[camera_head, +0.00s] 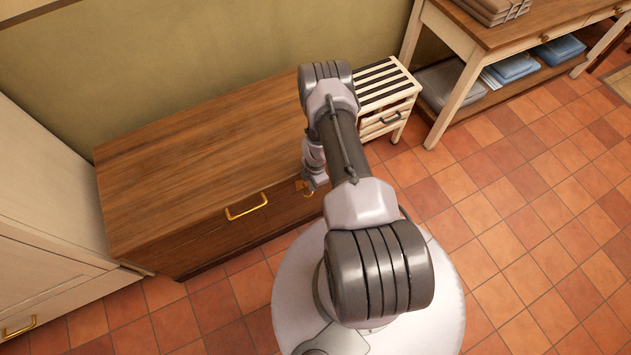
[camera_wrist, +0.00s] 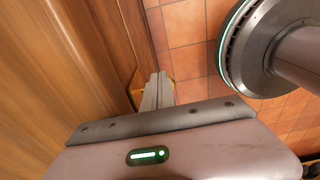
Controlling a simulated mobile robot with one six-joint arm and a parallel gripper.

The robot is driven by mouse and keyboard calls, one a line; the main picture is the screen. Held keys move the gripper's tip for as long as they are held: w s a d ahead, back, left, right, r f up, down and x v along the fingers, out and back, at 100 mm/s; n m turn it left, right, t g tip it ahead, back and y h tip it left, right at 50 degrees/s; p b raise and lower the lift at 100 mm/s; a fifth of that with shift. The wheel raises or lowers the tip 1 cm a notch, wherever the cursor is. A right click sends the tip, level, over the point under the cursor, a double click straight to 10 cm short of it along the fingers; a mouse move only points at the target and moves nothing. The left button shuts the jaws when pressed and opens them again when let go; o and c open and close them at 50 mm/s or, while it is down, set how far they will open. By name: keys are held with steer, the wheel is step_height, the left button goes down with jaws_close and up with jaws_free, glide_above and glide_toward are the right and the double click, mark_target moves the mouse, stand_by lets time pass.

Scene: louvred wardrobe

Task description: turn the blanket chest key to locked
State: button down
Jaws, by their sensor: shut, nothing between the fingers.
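The blanket chest (camera_head: 200,160) is a long brown wooden box against the wall in the head view. A gold handle (camera_head: 246,207) is on its front. A small gold piece (camera_head: 307,191), perhaps the key or its plate, shows on the front near the right end, partly covered by my gripper (camera_head: 309,187). In the wrist view, my gripper's fingers (camera_wrist: 158,77) are together, close to the chest front (camera_wrist: 120,45). A bit of gold (camera_wrist: 137,86) shows beside and behind them. I cannot make out the key's shape or angle, nor whether the fingers touch it.
A cream slatted cabinet (camera_head: 385,85) stands right of the chest. A table (camera_head: 500,35) with a lower shelf of folded cloths is at the upper right. A pale wardrobe (camera_head: 40,190) stands at the left. The tiled floor (camera_head: 530,220) is clear at the right.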

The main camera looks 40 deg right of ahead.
steer(key=shift+s+d+f, duration=0.1)
steer(key=shift+d+f, duration=0.1)
steer(key=shift+s+d+f, duration=0.15)
steer(key=shift+d+f, duration=0.05)
stand_by(0.7)
